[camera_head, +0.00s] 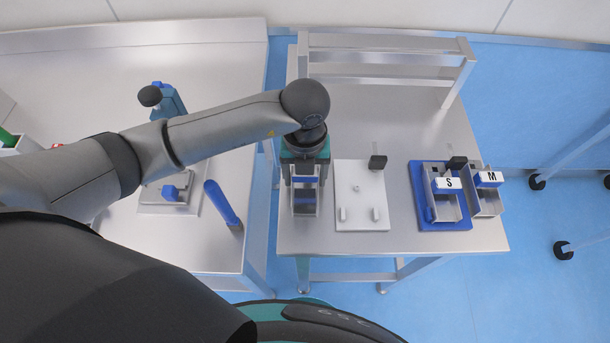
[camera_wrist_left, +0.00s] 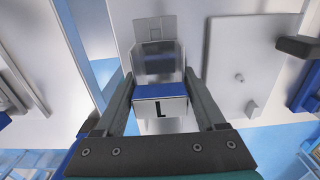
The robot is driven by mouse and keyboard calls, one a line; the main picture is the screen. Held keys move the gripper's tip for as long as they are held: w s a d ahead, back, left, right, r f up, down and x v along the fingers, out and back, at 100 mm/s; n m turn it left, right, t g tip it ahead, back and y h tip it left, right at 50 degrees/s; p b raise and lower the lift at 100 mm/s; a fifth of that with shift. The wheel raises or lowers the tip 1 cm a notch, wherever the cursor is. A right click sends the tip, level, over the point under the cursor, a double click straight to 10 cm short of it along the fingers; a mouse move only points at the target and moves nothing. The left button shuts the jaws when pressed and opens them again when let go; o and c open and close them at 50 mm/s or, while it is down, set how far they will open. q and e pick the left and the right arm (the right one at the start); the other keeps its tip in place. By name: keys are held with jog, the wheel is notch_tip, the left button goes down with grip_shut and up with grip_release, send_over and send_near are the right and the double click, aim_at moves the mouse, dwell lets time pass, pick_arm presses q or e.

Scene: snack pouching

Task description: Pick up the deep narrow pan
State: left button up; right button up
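A metal pan with a blue block and a label reading L (camera_wrist_left: 160,108) lies straight under my left gripper. In the head view this narrow grey pan (camera_head: 304,208) stands near the left front of the right-hand table. My left gripper (camera_head: 304,176) points down over it, with one finger on each side of the blue block. In the left wrist view the fingers (camera_wrist_left: 159,78) stand very close to the block's sides; whether they touch it I cannot tell. The gripper hides part of the pan. My right gripper is not in view.
A white plate (camera_head: 350,210) with pegs lies just right of the pan. Further right are a pan labelled S (camera_head: 447,207) on a blue tray (camera_head: 419,195) and a pan labelled M (camera_head: 487,202). A metal rail (camera_head: 385,58) crosses the table's back.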

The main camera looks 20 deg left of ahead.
pick_arm(q)
grip_shut()
dwell(0.3)
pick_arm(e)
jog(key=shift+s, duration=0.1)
pick_arm(q)
notch_tip(320, 180, up, 20)
jog(key=p, duration=0.3)
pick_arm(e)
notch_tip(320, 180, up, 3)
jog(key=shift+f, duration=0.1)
